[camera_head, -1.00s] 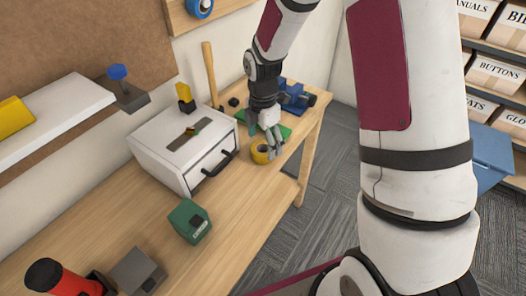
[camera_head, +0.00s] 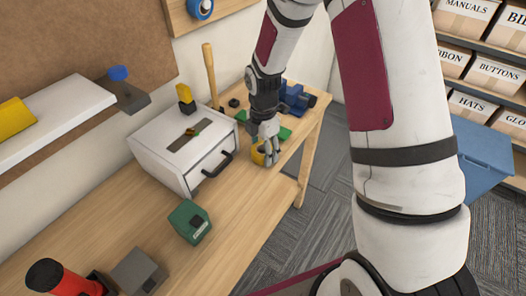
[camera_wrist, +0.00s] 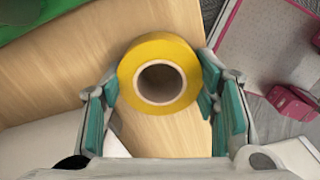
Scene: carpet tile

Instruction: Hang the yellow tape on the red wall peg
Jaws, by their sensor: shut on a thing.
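The yellow tape (camera_head: 257,155) is a thick ring with a grey-brown core, at the right end of the wooden workbench. In the wrist view the tape (camera_wrist: 160,43) sits between the teal finger pads, its hole facing the camera. My gripper (camera_head: 267,158) points down and is shut on the outside of the roll; its fingers (camera_wrist: 161,92) flank it left and right in the wrist view. I cannot tell whether the tape still touches the bench. No red wall peg is seen; a wall board at the top holds a blue tape roll (camera_head: 200,8).
A white drawer box (camera_head: 168,150) with a black handle stands left of my gripper. A green block (camera_head: 189,222) is in front of it. A wall shelf (camera_head: 50,122) is at left.

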